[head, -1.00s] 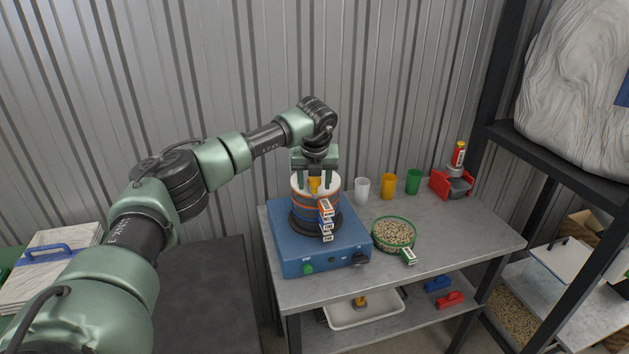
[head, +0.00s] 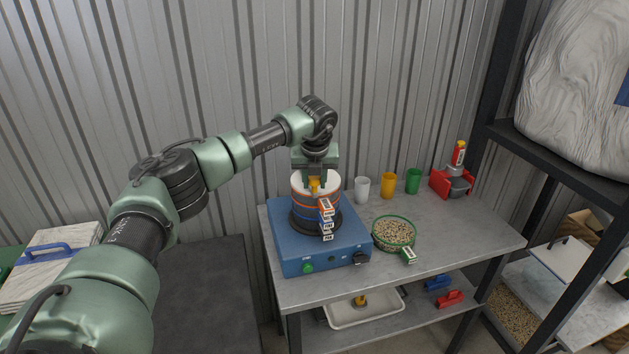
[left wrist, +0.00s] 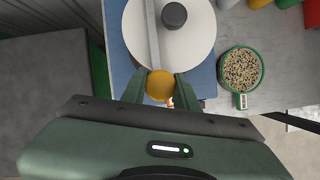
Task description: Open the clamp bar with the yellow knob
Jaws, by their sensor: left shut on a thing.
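The yellow knob (head: 315,186) sits at the front of the sieve stack's top. In the left wrist view the knob (left wrist: 159,85) lies at the near end of the grey clamp bar (left wrist: 152,38), which crosses the white round lid (left wrist: 188,38). A dark round knob (left wrist: 174,15) shows beside the bar. My left gripper (left wrist: 159,88) points down and is shut on the yellow knob, one finger on each side. The stack (head: 312,207) with orange bands stands on a blue shaker base (head: 300,258). My right gripper is not in view.
White (head: 362,190), orange (head: 388,186) and green (head: 413,181) cups stand behind a green-rimmed sieve of grains (head: 394,234). A red device (head: 440,183) is at the back right. The table's front right (head: 470,240) is clear.

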